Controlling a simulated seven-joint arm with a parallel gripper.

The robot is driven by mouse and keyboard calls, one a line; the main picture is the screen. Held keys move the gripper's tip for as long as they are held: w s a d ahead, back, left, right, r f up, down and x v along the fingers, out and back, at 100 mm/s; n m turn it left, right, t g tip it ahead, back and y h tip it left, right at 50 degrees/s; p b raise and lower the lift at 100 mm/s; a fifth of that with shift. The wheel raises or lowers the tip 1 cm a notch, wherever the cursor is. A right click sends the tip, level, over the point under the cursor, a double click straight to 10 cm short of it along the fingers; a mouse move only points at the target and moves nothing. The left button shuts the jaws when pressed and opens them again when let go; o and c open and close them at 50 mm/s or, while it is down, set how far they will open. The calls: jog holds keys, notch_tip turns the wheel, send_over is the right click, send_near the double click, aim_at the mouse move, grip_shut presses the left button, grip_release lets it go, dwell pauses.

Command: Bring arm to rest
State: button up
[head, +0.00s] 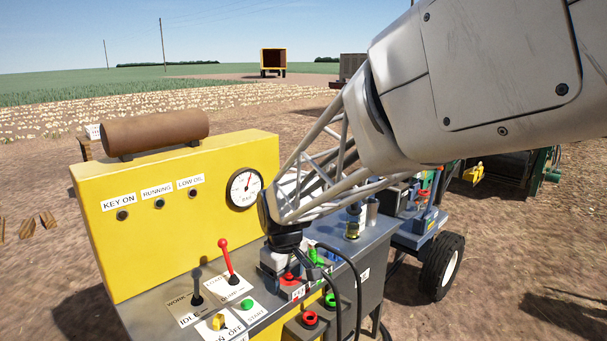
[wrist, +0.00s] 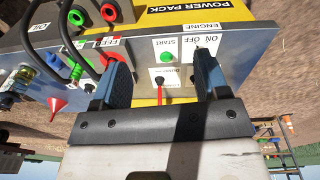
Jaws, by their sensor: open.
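My gripper (wrist: 160,72) is open, with its two dark fingers spread and nothing between them in the wrist view. It hangs over the control panel of the yellow power pack (head: 150,235). A red lever (head: 228,258) and the green start button (head: 247,304) are on the panel; in the wrist view the lever (wrist: 160,87) and the button (wrist: 166,57) show between the fingers. In the head view my arm reaches in from the upper right and bends down at the panel's right side. The fingertips are hard to make out there.
A dark lever (head: 197,287) and a yellow knob (head: 218,321) are also on the panel. Black hoses (head: 350,275) loop at its right end, near red and green fittings. A wheel (head: 442,266) stands beyond on the right. Open dirt lies around.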

jog(key=s+d+r+m, duration=0.3)
jog(key=s+d, duration=0.3)
jog(key=d, duration=0.1)
jog(key=s+d+r+m, duration=0.2)
jog(key=s+d+r, duration=0.1)
jog(key=s+d, duration=0.4)
jog(key=s+d+m+t, duration=0.1)
jog(key=s+d+m, duration=0.4)
jog(key=s, duration=0.8)
jog(key=d, duration=0.3)
jog(key=shift+d+t, duration=0.3)
jog(key=shift+d, duration=0.1)
